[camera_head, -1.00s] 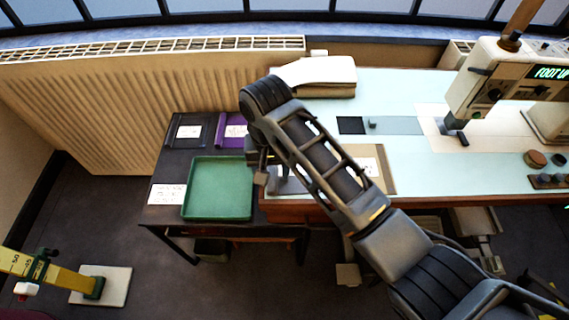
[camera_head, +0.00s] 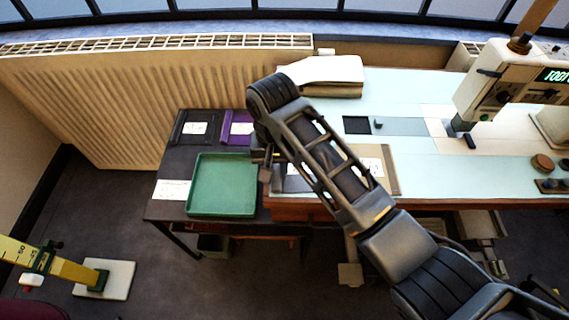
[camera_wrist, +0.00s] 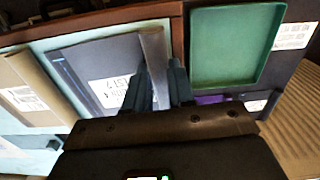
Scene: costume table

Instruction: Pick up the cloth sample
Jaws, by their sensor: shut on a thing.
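A dark grey-blue cloth sample (camera_wrist: 85,65) with a white label lies at the left of my fingers in the wrist view. It has a lighter grey strip along its edge nearest my gripper (camera_wrist: 161,85). My gripper is shut on that edge, one finger on each side. In the head view the sample (camera_head: 294,184) shows partly behind my arm, at the table's front left, and my gripper (camera_head: 264,164) is at its left edge. I cannot tell whether the sample is clear of the table. Its far part is hidden by my arm.
A green tray (camera_head: 222,210) stands just left of my gripper on a dark side table. Black (camera_head: 178,130) and purple (camera_head: 226,126) samples lie behind it. A tan sample (camera_head: 390,165) lies right of my arm. A sewing machine (camera_head: 490,85) stands farther right.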

